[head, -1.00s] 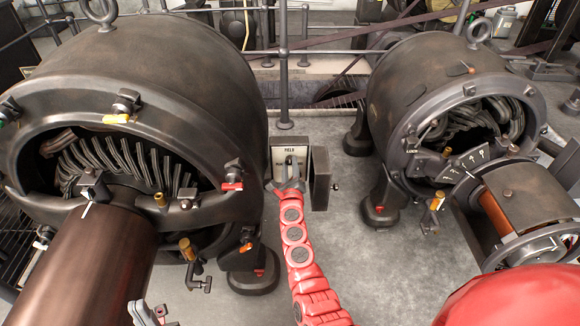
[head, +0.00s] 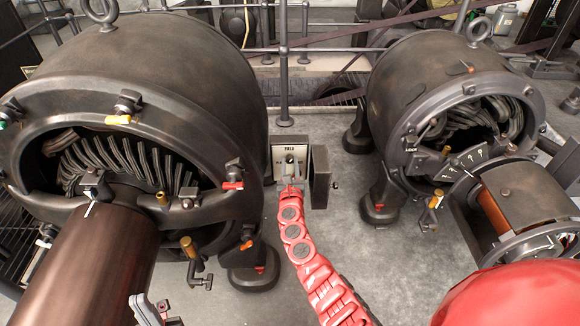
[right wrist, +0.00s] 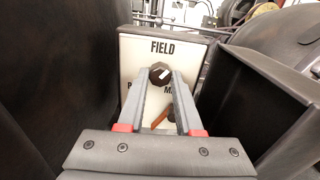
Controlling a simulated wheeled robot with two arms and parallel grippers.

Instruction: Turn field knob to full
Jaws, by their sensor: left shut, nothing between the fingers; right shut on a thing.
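The field panel (head: 277,158) is a pale plate on a dark box between the two machines. It also shows in the right wrist view (right wrist: 133,58), with FIELD printed on top and partly hidden lettering lower down. Its dark round field knob (right wrist: 160,74) has a light mark. My right gripper (right wrist: 161,76) is shut on the knob, one grey finger on each side. In the head view my right gripper (head: 291,168) reaches the panel from below. An orange-brown pointer (right wrist: 161,117) shows between the fingers. My left gripper (head: 150,312) is shut and empty at the bottom left, partly cut off.
A large dark dynamo (head: 170,70) stands close left of the panel and a smaller one (head: 430,75) to the right. An open dark cover (head: 320,177) stands out at the panel's right side. Grey floor (head: 335,235) lies between the machines.

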